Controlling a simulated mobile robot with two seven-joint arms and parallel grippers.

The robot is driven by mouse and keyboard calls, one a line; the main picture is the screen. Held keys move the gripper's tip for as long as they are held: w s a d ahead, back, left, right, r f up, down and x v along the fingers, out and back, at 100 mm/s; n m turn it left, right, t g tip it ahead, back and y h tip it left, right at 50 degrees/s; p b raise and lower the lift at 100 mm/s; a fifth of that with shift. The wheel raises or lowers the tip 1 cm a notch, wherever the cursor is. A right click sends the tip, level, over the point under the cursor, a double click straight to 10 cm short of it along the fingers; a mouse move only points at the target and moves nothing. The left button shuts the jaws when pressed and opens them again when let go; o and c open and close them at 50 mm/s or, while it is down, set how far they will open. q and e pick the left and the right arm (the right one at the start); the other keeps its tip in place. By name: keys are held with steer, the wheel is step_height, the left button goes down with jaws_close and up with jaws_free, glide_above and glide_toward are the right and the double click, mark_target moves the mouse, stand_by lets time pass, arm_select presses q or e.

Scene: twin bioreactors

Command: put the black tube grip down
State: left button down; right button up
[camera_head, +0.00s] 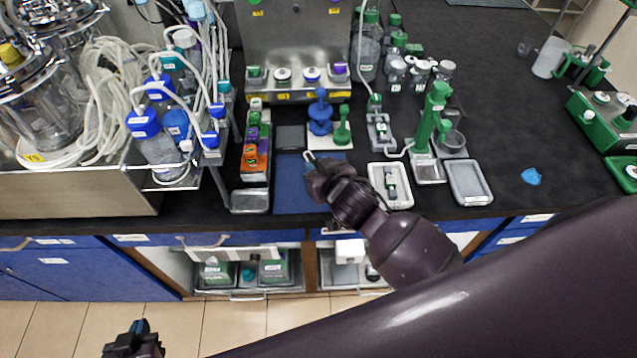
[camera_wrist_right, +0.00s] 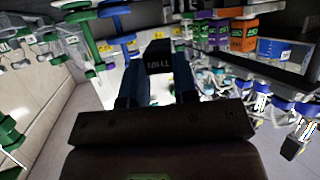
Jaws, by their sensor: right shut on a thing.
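My right gripper (camera_head: 312,164) is over the far part of the blue mat (camera_head: 292,198) on the black bench, seen from above. In the right wrist view my right gripper (camera_wrist_right: 158,88) is shut on the black tube grip (camera_wrist_right: 158,56), a small black block with pale lettering, held between the two fingers. In the head view I cannot make out the grip, and its gap above the mat cannot be told. My left gripper (camera_head: 138,343) is low at the bottom left, away from the bench, and its jaws are not clear.
A rack of orange, purple and green grips (camera_head: 254,160) stands left of the mat, with a metal dish (camera_head: 250,203) in front. A blue stand (camera_head: 320,112) is behind. A white tray (camera_head: 403,201) and grey tray (camera_head: 468,184) lie to the right.

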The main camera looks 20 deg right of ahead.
steer(key=shift+f+b, duration=0.3)
steer(key=shift+f, duration=2.5)
steer(key=shift+f, duration=0.1)
steer(key=shift+f, duration=0.3)
steer(key=shift+f+b, duration=0.25)
steer(key=shift+b, duration=0.15)
steer(key=o, duration=0.9)
steer(key=shift+r, duration=0.1)
